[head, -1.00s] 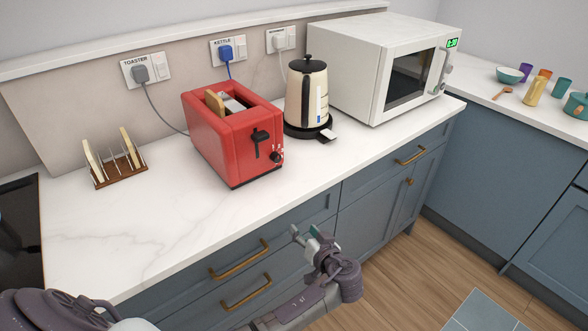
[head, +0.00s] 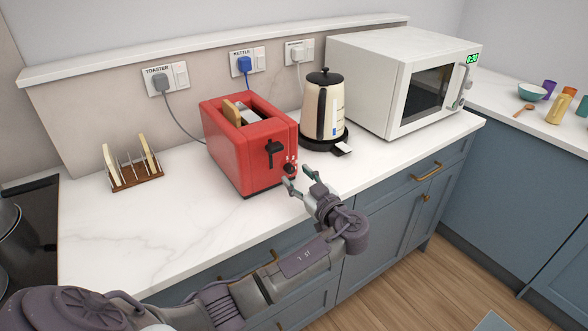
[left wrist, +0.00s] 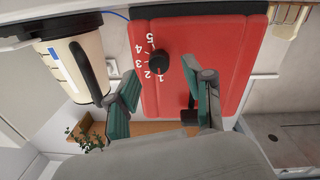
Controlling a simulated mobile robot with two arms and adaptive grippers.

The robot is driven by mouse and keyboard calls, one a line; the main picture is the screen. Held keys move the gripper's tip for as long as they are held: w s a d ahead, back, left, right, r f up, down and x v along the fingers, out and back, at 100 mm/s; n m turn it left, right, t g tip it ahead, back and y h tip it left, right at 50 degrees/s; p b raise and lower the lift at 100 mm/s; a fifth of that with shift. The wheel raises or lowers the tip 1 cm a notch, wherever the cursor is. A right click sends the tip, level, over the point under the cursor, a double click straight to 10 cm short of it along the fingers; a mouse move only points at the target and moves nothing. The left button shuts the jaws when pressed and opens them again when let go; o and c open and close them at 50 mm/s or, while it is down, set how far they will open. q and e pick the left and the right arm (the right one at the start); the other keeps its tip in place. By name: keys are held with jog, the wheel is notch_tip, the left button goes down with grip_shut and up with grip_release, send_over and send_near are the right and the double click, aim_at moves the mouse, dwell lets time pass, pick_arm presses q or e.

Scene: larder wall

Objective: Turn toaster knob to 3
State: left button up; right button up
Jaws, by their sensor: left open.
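The red toaster (head: 225,150) stands on the worktop with a slice of bread showing in its slot. Its black knob (head: 291,169) is low on the front face, right of the black lever (head: 273,150). The left wrist view shows the toaster face (left wrist: 205,35) upside down, with the knob (left wrist: 160,62) beside white numbers 1 to 5; I cannot clearly tell its setting. My left gripper (head: 298,180) is open and empty, just in front of the knob. In the left wrist view its fingers (left wrist: 164,98) are spread, apart from the knob. My right gripper is out of view.
A cream kettle (head: 324,108) stands right of the toaster, with a white microwave (head: 365,85) beyond. A toast rack (head: 135,175) is to the left. The worktop (head: 110,235) is clear at front left. Plug sockets (head: 166,79) line the back wall.

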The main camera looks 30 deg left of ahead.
aim_at(290, 169)
pick_arm(q)
jog(key=shift+x, duration=1.3)
grip_shut()
